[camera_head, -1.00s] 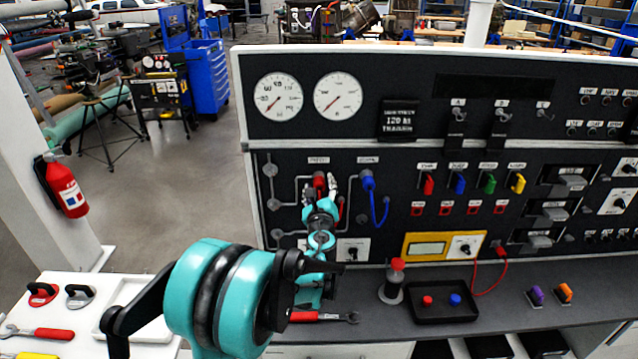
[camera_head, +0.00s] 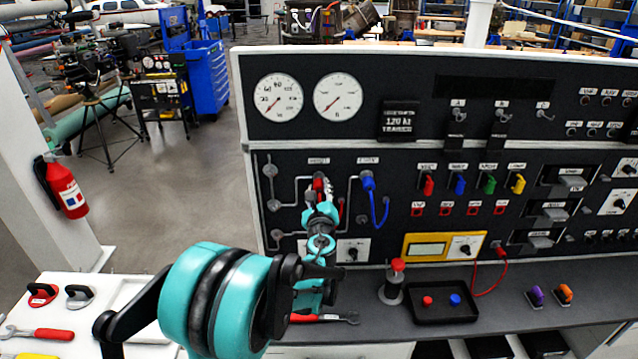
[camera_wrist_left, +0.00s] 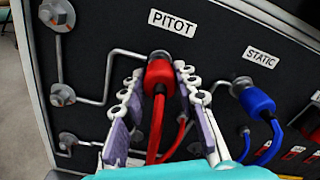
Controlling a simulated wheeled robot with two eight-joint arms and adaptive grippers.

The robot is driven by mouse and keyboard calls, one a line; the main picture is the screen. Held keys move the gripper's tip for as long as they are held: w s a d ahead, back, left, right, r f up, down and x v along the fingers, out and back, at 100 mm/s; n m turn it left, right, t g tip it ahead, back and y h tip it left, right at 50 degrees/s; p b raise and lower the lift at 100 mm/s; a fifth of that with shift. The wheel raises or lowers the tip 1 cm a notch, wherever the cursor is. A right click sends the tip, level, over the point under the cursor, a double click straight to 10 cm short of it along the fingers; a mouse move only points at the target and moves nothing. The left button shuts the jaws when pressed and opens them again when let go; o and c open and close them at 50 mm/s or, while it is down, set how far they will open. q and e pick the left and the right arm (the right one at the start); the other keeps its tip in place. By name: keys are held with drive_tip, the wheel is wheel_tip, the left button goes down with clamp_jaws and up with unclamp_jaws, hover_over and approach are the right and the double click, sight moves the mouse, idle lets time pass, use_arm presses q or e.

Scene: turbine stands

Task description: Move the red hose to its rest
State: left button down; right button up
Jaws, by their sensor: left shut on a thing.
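The red hose (camera_head: 319,180) has its thick red connector on the port labelled PITOT on the black panel. In the left wrist view the red connector (camera_wrist_left: 159,72) sits between the fingers of my left gripper (camera_wrist_left: 160,80), and thin red tubing hangs below it. In the head view my left gripper (camera_head: 319,187) is at the panel, shut on the connector and hiding most of the hose. The hose's rest cannot be made out. My right gripper is not in view.
The blue hose (camera_head: 369,181) is on the STATIC port just right, and it also shows in the left wrist view (camera_wrist_left: 257,101). Metal pipes and fittings (camera_wrist_left: 62,94) lie left. A red-capped stand (camera_head: 391,286) and black tray (camera_head: 444,317) occupy the bench below.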

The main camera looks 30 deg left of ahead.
sight(320, 191)
use_arm(q)
drive_tip(key=shift+s+d, duration=0.1)
drive_tip(key=shift+s, duration=0.05)
drive_tip(key=shift+v, duration=1.4)
